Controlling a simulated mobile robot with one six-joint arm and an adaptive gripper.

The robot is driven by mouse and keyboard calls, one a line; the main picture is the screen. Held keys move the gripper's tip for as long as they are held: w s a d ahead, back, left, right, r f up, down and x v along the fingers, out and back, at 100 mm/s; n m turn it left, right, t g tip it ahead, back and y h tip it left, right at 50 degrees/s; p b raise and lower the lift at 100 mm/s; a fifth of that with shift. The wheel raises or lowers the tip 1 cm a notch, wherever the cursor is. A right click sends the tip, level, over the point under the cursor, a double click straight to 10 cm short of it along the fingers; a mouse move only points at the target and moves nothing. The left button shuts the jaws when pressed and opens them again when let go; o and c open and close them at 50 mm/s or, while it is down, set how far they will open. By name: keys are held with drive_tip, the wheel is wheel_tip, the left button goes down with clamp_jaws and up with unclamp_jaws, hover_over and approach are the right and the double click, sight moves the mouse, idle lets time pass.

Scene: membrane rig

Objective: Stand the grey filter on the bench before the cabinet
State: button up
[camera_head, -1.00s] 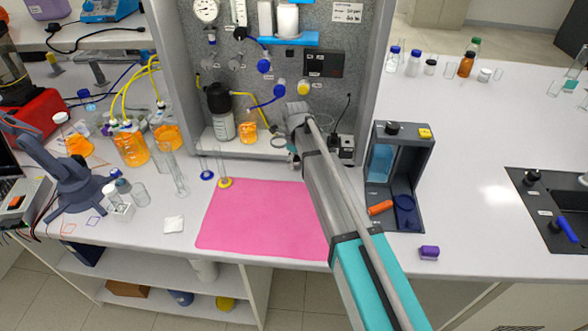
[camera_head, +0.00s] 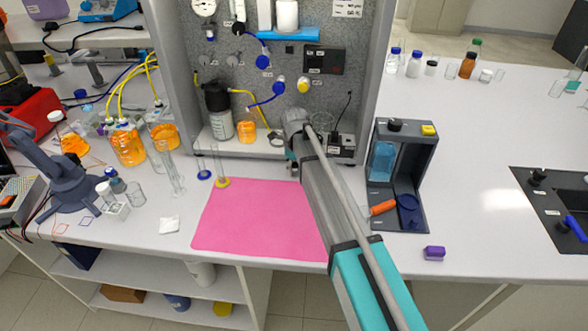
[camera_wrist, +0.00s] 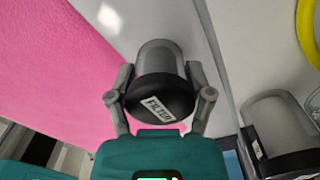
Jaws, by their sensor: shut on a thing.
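The grey filter (camera_wrist: 158,58), a grey cylinder with a black end marked "FILTER", is between the fingers of my gripper (camera_wrist: 160,72) in the wrist view. The fingers close on it from both sides. White bench (camera_wrist: 112,22) shows behind it, between the pink mat and the edge of the cabinet. I cannot tell whether the filter touches the bench. In the head view my arm hides the filter and most of the gripper, just before the cabinet (camera_head: 180,90).
A second grey cylinder with a black end (camera_wrist: 275,122) stands to the right in the wrist view. The pink mat (camera_head: 255,222) lies in front of the cabinet. Two slim glass cylinders stand near its left corner. A dark stand (camera_head: 400,180) is right of my arm.

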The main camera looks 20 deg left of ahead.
drive_tip(key=shift+f, duration=0.2)
drive_tip(key=o, duration=1)
drive_tip(key=shift+r, duration=0.15)
wheel_tip(320, 180, up, 12)
drive_tip(key=p, duration=1.2)
drive_tip(key=shift+r, duration=0.1)
drive_tip(key=shift+d, duration=0.1)
idle(0.4)
drive_tip(key=s+d+n, duration=0.5)
drive_tip(key=d+n, duration=0.2)
drive_tip(key=d, duration=0.7)
drive_tip(key=s+d+n, duration=0.6)
drive_tip(key=d, duration=0.8)
drive_tip(key=s+d+n, duration=0.6)
drive_tip(key=d+n, duration=0.1)
drive_tip(key=d, duration=0.8)
drive_tip(key=shift+n, duration=0.3)
